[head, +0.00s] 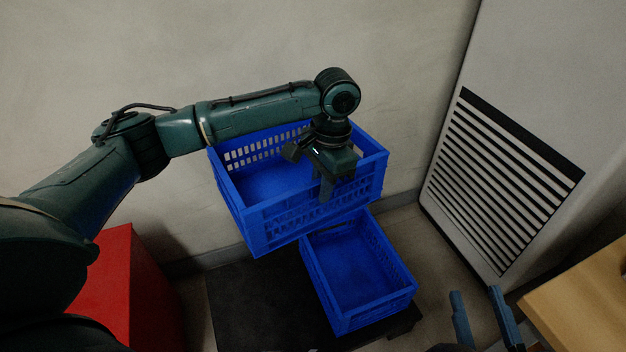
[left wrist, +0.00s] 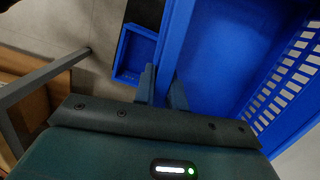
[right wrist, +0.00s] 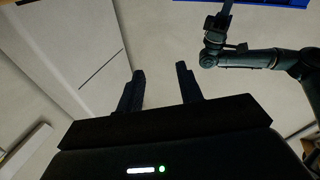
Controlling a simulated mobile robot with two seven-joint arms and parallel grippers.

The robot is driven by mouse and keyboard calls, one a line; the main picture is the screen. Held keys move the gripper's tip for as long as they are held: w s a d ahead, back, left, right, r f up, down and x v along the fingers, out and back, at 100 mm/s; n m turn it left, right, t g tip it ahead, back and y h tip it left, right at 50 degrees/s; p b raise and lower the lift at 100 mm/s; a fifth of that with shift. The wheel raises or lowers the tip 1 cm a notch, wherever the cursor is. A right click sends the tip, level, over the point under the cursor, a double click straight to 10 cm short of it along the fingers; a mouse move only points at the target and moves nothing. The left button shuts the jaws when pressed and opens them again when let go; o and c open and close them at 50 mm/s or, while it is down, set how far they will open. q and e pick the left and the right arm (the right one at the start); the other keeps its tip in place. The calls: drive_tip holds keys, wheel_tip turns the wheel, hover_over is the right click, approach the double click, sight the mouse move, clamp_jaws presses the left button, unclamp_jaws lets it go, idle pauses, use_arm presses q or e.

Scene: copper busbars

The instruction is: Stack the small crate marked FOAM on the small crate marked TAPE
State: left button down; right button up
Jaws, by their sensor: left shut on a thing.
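A blue crate (head: 270,222) hangs in the air, level or nearly so, with its empty inside showing. My left gripper (head: 326,186) is shut on its wall on the right part of the near side. The left wrist view shows the same crate (left wrist: 225,60) with my left fingers (left wrist: 158,84) on its rim. A second blue crate (head: 350,265), also empty, stands lower on a dark platform, below and to the right of the held one, which partly overlaps it in the picture. No FOAM or TAPE marking is readable. My right gripper (head: 481,298) is open and empty at the lower right.
The dark platform (head: 250,300) has bare room left of the lower crate. A red box (head: 115,285) stands at the left. A pale cabinet with a slatted vent (head: 505,180) and a wooden tabletop (head: 580,300) are on the right. The wall (head: 120,60) is behind.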

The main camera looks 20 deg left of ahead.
sight(322, 218)
use_arm(q)
drive_tip(key=w+f+m, duration=0.1)
drive_tip(key=f+m, duration=0.1)
drive_tip(key=m, duration=0.1)
drive_tip(key=w+f+m+p, duration=0.1)
drive_tip(key=f+m, duration=0.1)
drive_tip(key=m, duration=0.1)
drive_tip(key=w+f+m, duration=0.1)
drive_tip(key=f+m, duration=0.1)
drive_tip(key=m, duration=0.1)
drive_tip(key=shift+w+f+t+y, duration=0.3)
drive_tip(key=shift+t, duration=0.1)
wheel_tip(322, 218, down, 15)
drive_tip(key=a+m+t+b, duration=0.1)
drive_tip(key=m+b, duration=0.3)
drive_tip(key=m, duration=0.7)
drive_tip(key=shift+s+a+f, duration=0.15)
drive_tip(key=shift+a+f, duration=0.05)
drive_tip(key=shift+a, duration=0.05)
use_arm(e)
drive_tip(key=shift+a+y, duration=0.3)
drive_tip(key=shift+r, duration=0.35)
use_arm(q)
drive_tip(key=shift+f+b, duration=0.35)
drive_tip(key=shift+f, duration=0.6)
use_arm(e)
drive_tip(key=shift+f, duration=0.55)
